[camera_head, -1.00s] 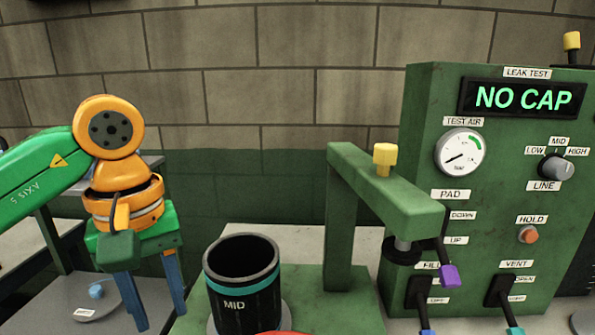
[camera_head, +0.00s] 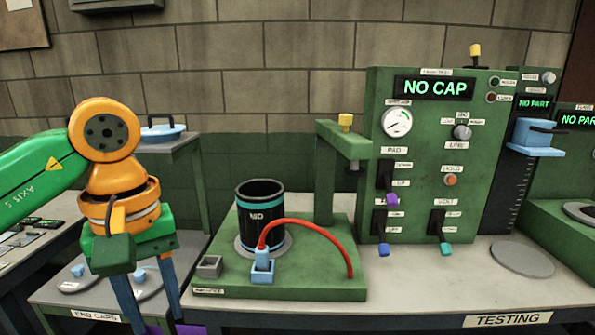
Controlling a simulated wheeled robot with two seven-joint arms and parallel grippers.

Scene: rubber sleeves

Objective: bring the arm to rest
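My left gripper (camera_head: 145,310) hangs from the orange and green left arm (camera_head: 105,180) at the left of the head view. Its two blue fingers point down and stand apart, with nothing seen between them; the tips reach the bottom of the picture, in front of the end caps table. My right arm and gripper do not show. A black sleeve marked MID (camera_head: 260,212) with a teal band stands upright on the green test fixture (camera_head: 210,291), apart from the gripper and to its right.
A red hose (camera_head: 320,232) runs from a blue connector (camera_head: 262,266) at the fixture's front. The green leak test panel (camera_head: 420,165) reads NO CAP. The end caps table (camera_head: 60,298) stands below the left arm. The testing bench has bare room in front of the panel (camera_head: 440,285).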

